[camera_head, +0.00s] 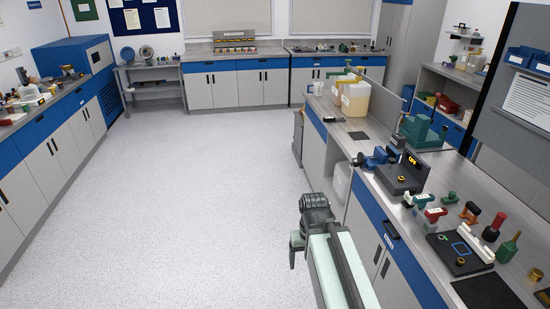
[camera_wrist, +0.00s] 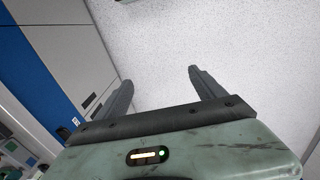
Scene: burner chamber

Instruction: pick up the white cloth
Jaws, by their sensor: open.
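I cannot make out a white cloth in either view. My gripper (camera_wrist: 160,77) is open in the wrist view, with its two dark fingers spread and nothing between them. Pale speckled floor lies beyond the fingertips. In the head view my arm reaches forward from the bottom, and its end is over the floor beside the right-hand bench (camera_head: 352,128). The fingers are hard to make out there.
The right-hand bench holds translucent jugs (camera_head: 355,98), a green device (camera_head: 422,131), a dark device (camera_head: 403,172) and several small fittings. A left bench (camera_head: 45,115) and back cabinets (camera_head: 235,85) line the room. The floor (camera_head: 200,180) between is clear.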

